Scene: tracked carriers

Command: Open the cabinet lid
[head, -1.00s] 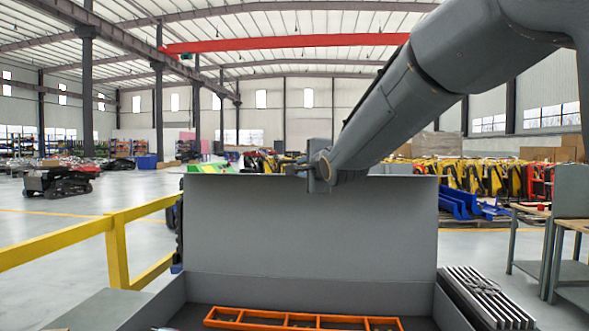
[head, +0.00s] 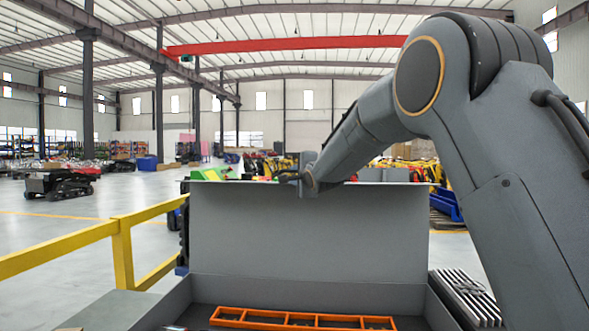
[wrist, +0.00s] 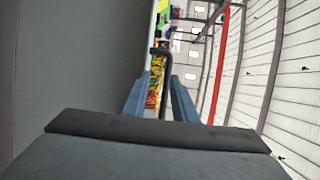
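The cabinet lid (head: 300,235) is a wide grey panel that stands raised, roughly upright, at the back of the open grey cabinet (head: 172,305). My gripper (head: 296,178) is at the lid's top edge in the head view; its fingers are too small to read there. In the wrist view my gripper (wrist: 160,100) shows two blue-grey fingers spread apart. A dark bent bar (wrist: 166,65), seemingly the lid's handle, lies between them, with a gap visible on its left. The lid's grey face (wrist: 70,60) fills the left of the wrist view.
An orange divided tray (head: 300,318) lies inside the cabinet. A yellow railing (head: 122,255) stands to the left, and a ribbed grey stack (head: 465,295) sits at the cabinet's right. Open floor lies beyond the railing.

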